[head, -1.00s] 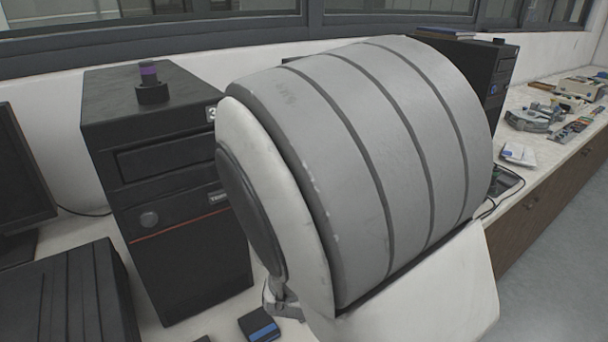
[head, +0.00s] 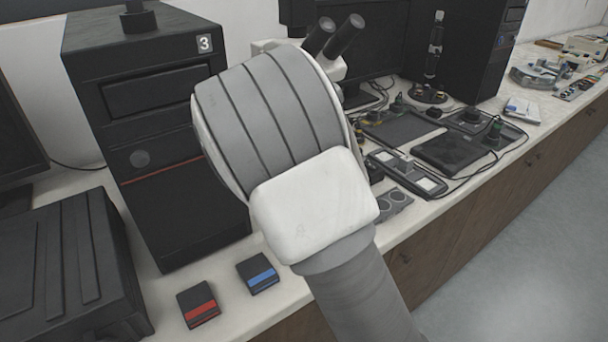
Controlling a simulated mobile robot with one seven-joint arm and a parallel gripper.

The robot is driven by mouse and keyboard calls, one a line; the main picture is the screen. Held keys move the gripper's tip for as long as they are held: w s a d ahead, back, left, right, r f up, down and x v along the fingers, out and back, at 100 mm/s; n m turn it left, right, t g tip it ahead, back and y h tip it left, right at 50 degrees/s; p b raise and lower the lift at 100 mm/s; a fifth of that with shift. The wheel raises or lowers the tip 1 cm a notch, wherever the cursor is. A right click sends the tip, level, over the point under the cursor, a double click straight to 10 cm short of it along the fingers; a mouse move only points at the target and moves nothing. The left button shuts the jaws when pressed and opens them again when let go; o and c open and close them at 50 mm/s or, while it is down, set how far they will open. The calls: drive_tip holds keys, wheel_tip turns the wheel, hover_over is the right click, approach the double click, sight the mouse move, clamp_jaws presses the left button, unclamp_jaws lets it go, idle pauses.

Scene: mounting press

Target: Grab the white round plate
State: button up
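I cannot make out a white round plate in the head view. My own grey and white arm fills the middle of the picture and hides part of the bench behind it. My gripper does not show, so its state and its place relative to the plate cannot be seen.
A black computer tower (head: 150,150) marked 3 stands left of my arm. Two small boxes, one red-striped (head: 198,304) and one blue-striped (head: 258,273), lie at the bench's front. A microscope (head: 325,45) and black devices (head: 450,152) stand behind and right. Clear floor (head: 520,270) lies right.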

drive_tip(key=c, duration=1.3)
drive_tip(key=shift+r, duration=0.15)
